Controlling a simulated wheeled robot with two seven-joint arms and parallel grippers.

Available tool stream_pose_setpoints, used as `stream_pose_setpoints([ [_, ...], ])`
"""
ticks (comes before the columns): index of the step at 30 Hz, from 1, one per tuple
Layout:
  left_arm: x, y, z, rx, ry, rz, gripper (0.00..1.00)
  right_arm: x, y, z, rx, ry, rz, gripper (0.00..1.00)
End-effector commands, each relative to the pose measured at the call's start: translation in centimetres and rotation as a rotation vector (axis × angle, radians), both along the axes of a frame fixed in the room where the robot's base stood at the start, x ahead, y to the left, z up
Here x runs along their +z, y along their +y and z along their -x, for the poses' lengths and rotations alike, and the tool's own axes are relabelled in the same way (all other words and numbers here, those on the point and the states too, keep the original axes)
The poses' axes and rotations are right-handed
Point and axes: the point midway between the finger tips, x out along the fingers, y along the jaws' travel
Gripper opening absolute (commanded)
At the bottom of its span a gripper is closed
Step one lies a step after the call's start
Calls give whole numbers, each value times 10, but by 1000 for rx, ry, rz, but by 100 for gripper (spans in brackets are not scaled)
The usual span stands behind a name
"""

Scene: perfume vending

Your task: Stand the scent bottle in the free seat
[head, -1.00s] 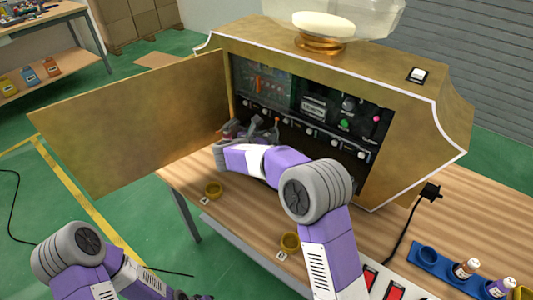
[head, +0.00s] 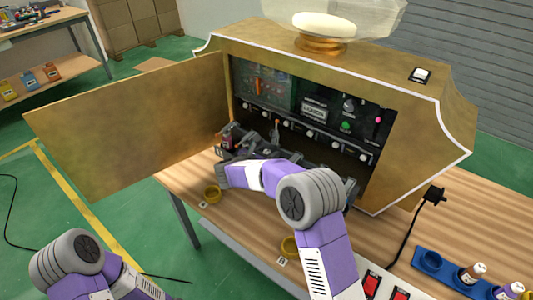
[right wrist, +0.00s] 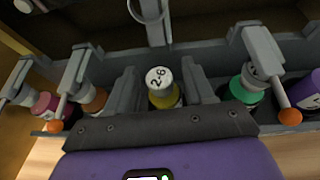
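In the right wrist view, a scent bottle (right wrist: 162,97) with yellow liquid and a white cap marked "2.6" stands upright between the fingers of my right gripper (right wrist: 164,88). Narrow gaps show on both sides, so the fingers look open around it. A grey clamp arm (right wrist: 157,28) stands raised behind it. The bottle's base is hidden, so I cannot tell how deep it sits. In the head view, my right gripper (head: 243,155) is at the dark rack (head: 348,187) before the cabinet opening, largely hidden by my arm. My left gripper is out of view.
Clamped neighbours include a pink bottle (right wrist: 45,102), an orange bottle (right wrist: 95,98) and a green bottle (right wrist: 243,90). The open cabinet door (head: 125,125) stands at the left. A yellow ring (head: 212,193) and a blue holder (head: 430,262) with bottles are on the wooden table.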

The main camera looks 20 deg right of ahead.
Motion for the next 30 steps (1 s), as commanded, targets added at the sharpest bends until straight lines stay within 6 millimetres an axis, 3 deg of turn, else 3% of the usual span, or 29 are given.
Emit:
stream_pose_setpoints([
  [11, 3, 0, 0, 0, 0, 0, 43, 6, 2, 1, 1, -1, -1, 54],
  [24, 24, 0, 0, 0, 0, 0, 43, 40, 61, 54, 4, -1, 0, 54],
  [30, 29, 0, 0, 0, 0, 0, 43, 48, 78, 70, 1, 0, 0, 54],
])
